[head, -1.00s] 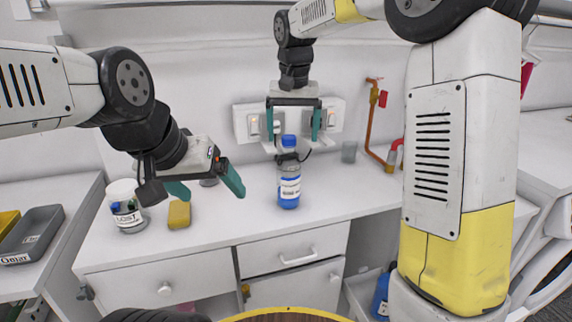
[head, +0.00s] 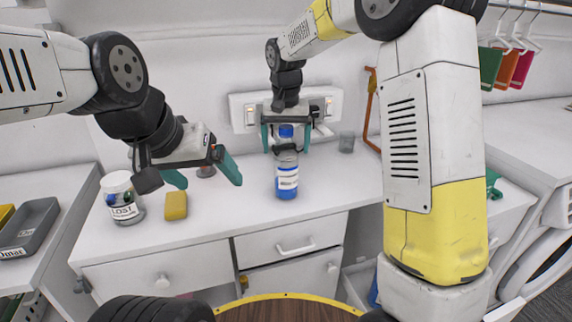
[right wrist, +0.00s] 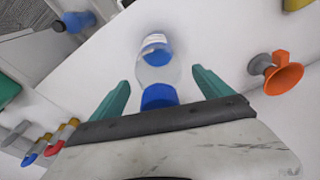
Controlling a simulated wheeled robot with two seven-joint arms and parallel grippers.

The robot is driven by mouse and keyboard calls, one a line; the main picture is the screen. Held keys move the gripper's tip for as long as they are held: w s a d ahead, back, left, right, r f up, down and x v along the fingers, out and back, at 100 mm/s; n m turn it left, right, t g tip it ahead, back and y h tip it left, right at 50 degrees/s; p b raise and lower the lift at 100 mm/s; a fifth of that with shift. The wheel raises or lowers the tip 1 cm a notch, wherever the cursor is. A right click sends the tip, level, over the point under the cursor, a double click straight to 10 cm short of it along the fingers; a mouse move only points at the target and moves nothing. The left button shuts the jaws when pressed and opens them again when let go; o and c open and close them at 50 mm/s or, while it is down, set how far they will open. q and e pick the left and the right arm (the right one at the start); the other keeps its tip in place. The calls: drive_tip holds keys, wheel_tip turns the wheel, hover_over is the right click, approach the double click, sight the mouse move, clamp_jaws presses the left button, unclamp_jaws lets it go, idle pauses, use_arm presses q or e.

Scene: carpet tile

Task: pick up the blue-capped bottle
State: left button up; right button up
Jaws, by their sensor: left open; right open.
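The blue-capped bottle (head: 287,172) stands upright on the white counter, clear with a white label and blue lower part. My right gripper (head: 285,147) is open, pointing down over the bottle's top, with one teal finger on each side of the cap. In the right wrist view the bottle (right wrist: 158,72) lies between the open fingers (right wrist: 161,82), with a visible gap on both sides. My left gripper (head: 205,177) is open and empty above the counter, left of the bottle.
A jar labelled LOST (head: 122,198) and a yellow block (head: 176,205) stand to the left. The counter (head: 235,205) in front of the bottle is clear.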

clamp_jaws()
drive_tip(key=shift+r, duration=0.15)
